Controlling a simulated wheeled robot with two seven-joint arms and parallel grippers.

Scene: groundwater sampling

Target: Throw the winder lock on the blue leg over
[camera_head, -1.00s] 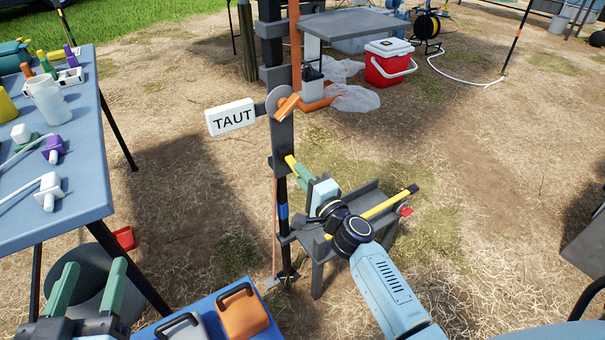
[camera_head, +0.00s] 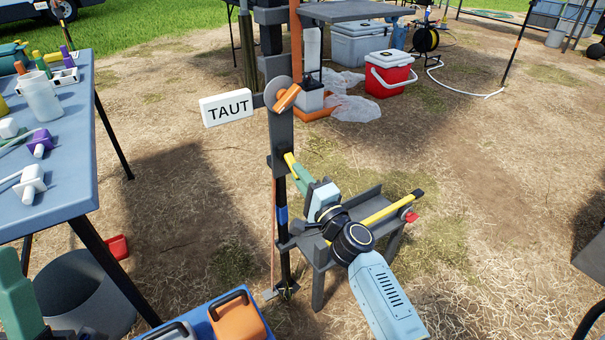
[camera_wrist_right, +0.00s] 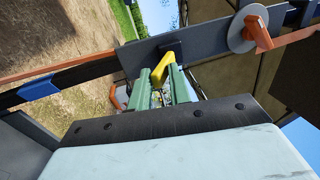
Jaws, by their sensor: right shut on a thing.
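The winder lock is a yellow lever (camera_head: 290,160) on a grey plate on the dark leg (camera_head: 282,235), which carries a blue band (camera_head: 282,215). My right gripper (camera_head: 297,172) reaches it from the lower right. In the right wrist view the yellow lever (camera_wrist_right: 160,68) sits between the green fingers of my right gripper (camera_wrist_right: 163,86), which are shut on it. The fingers hide part of the lever. A green part of my left gripper (camera_head: 18,300) shows at the lower left edge, too cut off to judge its opening.
A white TAUT sign (camera_head: 228,107) and an orange pointer (camera_head: 288,97) are above the lever. A grey stand (camera_head: 365,200) with a yellow bar (camera_head: 393,207) is right of the leg. A blue table (camera_head: 60,180) with bottles stands left. Straw ground lies open at right.

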